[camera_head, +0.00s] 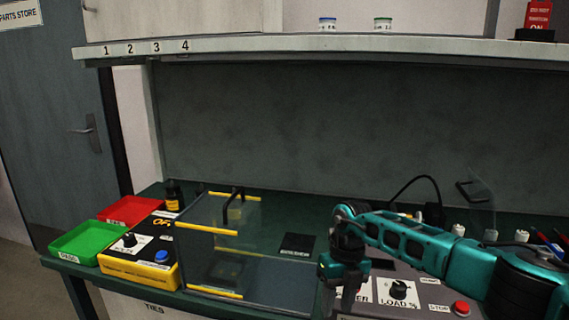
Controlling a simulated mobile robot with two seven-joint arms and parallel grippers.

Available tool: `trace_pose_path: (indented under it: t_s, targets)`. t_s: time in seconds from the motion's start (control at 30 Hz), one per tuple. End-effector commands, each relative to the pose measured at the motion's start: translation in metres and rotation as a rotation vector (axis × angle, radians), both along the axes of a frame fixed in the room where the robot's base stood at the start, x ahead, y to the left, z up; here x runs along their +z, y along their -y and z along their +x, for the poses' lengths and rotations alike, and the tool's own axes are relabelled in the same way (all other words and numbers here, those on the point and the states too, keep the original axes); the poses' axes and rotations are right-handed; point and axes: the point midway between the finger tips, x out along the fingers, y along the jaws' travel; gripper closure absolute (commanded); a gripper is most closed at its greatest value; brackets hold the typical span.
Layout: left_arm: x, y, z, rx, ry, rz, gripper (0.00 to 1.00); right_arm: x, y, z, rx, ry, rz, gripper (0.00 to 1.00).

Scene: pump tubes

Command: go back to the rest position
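My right arm comes in from the right, over the front of the bench. My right gripper (339,304) points down near the bottom edge, beside the load knob (398,289). Its two dark fingers look apart, with nothing seen between them. Their tips are close to the frame's lower edge. My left gripper is not in view.
The green bench (270,225) holds a clear box with yellow edges (209,231), a yellow control box (138,270), a green tray (86,239) and a red tray (130,209). A red stop button (461,308) sits under my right arm. A shelf (330,44) runs above.

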Motion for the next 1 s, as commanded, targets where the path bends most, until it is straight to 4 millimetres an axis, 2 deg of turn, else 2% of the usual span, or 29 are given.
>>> trace_pose_path:
  t_s: [0.03,0.1,0.2,0.33,0.4,0.47,0.57,0.67,0.73,0.87,1.0]
  targets:
    - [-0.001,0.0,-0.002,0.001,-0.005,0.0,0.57,-0.021,-0.033,-0.02,0.014,-0.037,0.125,0.62]
    - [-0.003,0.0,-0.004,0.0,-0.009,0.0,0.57,-0.037,-0.077,-0.046,0.011,-0.076,0.312,0.62]
    - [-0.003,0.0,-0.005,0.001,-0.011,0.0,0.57,-0.044,-0.139,-0.083,-0.044,-0.138,0.599,0.62]
    - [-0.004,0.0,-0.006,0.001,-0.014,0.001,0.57,-0.029,-0.197,-0.117,-0.196,-0.212,0.945,0.62]
    - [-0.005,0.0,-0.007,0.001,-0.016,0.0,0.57,-0.015,-0.215,-0.126,-0.315,-0.249,1.113,0.62]
    - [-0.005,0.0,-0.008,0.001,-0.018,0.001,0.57,-0.003,-0.223,-0.13,-0.435,-0.279,1.244,0.62]
    - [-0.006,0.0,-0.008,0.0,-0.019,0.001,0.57,0.013,-0.222,-0.128,-0.668,-0.322,1.43,0.62]
    - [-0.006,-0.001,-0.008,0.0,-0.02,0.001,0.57,0.02,-0.204,-0.12,-0.935,-0.36,1.571,0.62]
    - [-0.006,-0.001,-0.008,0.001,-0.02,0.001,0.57,0.017,-0.184,-0.114,-1.137,-0.382,1.64,0.62]
    - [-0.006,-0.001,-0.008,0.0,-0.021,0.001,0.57,-0.005,-0.132,-0.11,-1.539,-0.414,1.7,0.62]
    - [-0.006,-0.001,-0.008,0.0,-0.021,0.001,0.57,-0.046,-0.067,-0.125,-1.983,-0.44,1.659,0.62]
